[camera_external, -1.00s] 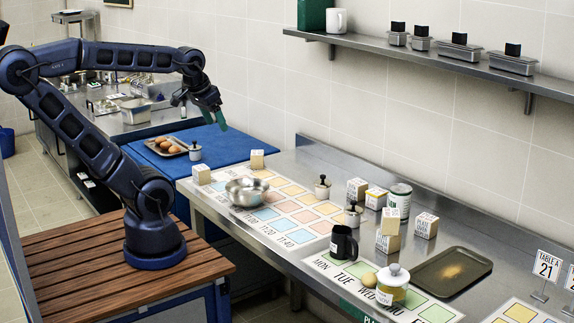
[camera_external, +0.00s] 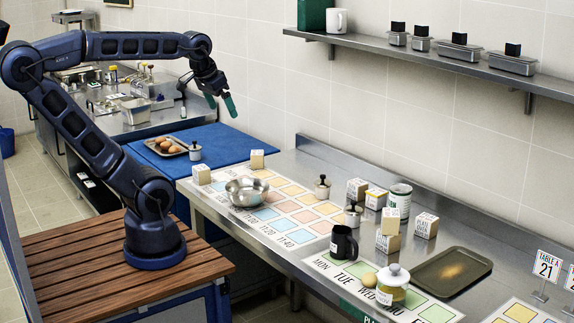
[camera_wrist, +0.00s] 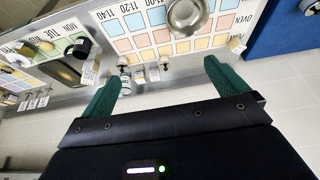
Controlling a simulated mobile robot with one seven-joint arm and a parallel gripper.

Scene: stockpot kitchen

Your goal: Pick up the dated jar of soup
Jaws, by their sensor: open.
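A squat jar with yellow contents, a pale lid and a white label (camera_external: 392,287) stands upright on the weekday mat on the steel counter, toward the front right. Its label text is too small to read with certainty. It appears near the left edge of the wrist view (camera_wrist: 22,48), small and partly blurred. My gripper (camera_external: 220,103) is open and empty, high above the far left of the counter. It is well apart from the jar. Both green fingers spread wide in the wrist view (camera_wrist: 161,74).
Several labelled boxes and a can (camera_external: 400,198) stand behind. A steel bowl (camera_external: 246,191) sits on the time grid. A wall shelf (camera_external: 440,60) runs above.

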